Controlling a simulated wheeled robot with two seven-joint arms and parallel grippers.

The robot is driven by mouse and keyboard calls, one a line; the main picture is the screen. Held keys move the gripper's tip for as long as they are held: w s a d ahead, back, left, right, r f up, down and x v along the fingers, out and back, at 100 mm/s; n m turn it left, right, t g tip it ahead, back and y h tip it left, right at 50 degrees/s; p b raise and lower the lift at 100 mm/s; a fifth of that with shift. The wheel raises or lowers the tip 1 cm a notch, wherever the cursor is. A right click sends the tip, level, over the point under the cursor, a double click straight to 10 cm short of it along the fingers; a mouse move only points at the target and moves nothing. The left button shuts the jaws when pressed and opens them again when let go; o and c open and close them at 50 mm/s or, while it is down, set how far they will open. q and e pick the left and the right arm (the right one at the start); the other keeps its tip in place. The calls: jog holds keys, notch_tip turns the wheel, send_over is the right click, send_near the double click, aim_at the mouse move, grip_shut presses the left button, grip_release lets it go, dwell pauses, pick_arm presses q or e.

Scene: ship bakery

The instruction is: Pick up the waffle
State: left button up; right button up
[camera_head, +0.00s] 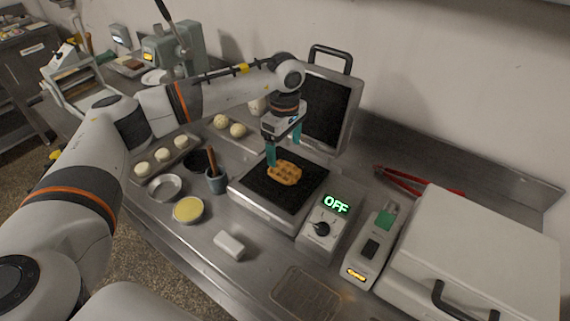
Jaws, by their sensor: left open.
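The waffle (285,173) is golden brown and lies flat on the dark plate of an open waffle iron (262,192). The iron's lid (327,108) stands upright at the back, and its display reads OFF. My left gripper (283,146) points down just above the far edge of the waffle. Its teal fingers are apart, one near the waffle's left side and one behind its right side. I cannot tell whether a finger touches it. My right gripper is not in view.
Left of the iron are a cup with a brown handle (216,182), a bowl of yellow batter (188,209), an empty bowl (165,187) and a tray of dough balls. A white block (229,244) lies in front. Red tongs (415,182) and a white lidded appliance (480,255) are right.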

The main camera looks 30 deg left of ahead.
aim_at(284, 169)
pick_arm(q)
jog(key=shift+f, duration=0.65)
jog(key=shift+s+d+f+p, duration=0.1)
jog(key=shift+f+p, duration=0.25)
jog(key=shift+p, duration=0.15)
jog(key=f+p, duration=0.2)
jog(key=f, duration=0.1)
jog(key=shift+s+d+f, duration=0.1)
jog(key=shift+s+f, duration=0.1)
jog(key=shift+f, duration=0.6)
jog(key=c, duration=1.1)
